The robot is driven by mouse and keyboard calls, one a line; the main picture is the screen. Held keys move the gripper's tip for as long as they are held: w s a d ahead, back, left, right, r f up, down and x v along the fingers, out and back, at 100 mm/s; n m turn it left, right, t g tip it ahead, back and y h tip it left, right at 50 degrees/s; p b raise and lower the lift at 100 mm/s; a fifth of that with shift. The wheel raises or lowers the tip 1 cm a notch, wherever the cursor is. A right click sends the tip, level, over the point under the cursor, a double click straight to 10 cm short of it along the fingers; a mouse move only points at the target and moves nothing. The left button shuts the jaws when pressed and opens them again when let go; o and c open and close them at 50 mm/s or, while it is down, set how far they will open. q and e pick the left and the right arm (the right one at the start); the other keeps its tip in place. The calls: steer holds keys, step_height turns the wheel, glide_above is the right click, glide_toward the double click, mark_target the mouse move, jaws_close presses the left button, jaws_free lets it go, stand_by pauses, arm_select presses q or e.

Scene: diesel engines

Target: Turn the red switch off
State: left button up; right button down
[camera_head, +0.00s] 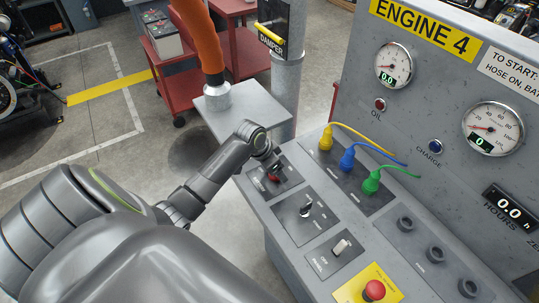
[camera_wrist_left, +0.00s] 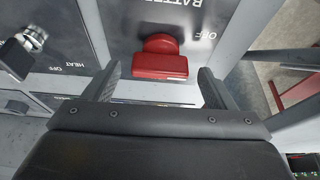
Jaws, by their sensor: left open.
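The red switch (camera_head: 273,178) is on a dark plate at the far left end of the console, partly hidden by my left gripper (camera_head: 269,164). In the left wrist view, the red switch (camera_wrist_left: 160,65) has a rounded hub and a wide bar handle. Its plate reads "BATTE…", with "OFF" to the right of the switch. My left gripper (camera_wrist_left: 158,76) is open, with one finger on each side of the handle in that view. Gaps show between the fingers and the handle; I see no contact. My right gripper is not in view.
Yellow (camera_head: 326,138), blue (camera_head: 348,157) and green (camera_head: 371,181) plugs with cables stand behind. An orange hose (camera_head: 200,40) hangs left of the console.

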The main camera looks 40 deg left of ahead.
arm_select(q)
steer(key=b+v, duration=0.1)
steer(key=v, duration=1.6)
steer(key=shift+r+b, duration=0.15)
steer(key=shift+b, duration=0.2)
steer(key=shift+s+d, duration=0.1)
steer(key=s+d+f+n+y, duration=0.25)
steer(key=s+f, duration=0.45)
steer(key=s, duration=0.5)
steer(key=s+d+f+n+y, duration=0.1)
steer(key=s+d+f+n, duration=0.2)
steer(key=s+f, duration=0.6)
step_height(320, 180, down, 29)
steer(key=s+a+g+b, duration=0.2)
steer(key=s+b, duration=0.1)
steer(key=b, duration=0.1)
steer(key=s+d+f+g+b, duration=0.1)
steer(key=s+f+b, duration=0.2)
steer(key=s+f, duration=1.1)
step_height(320, 180, down, 4)
steer(key=shift+s+d+r+h+b, duration=0.15)
steer(key=shift+d+r+h+b, duration=0.1)
steer(key=shift+h+b, duration=0.1)
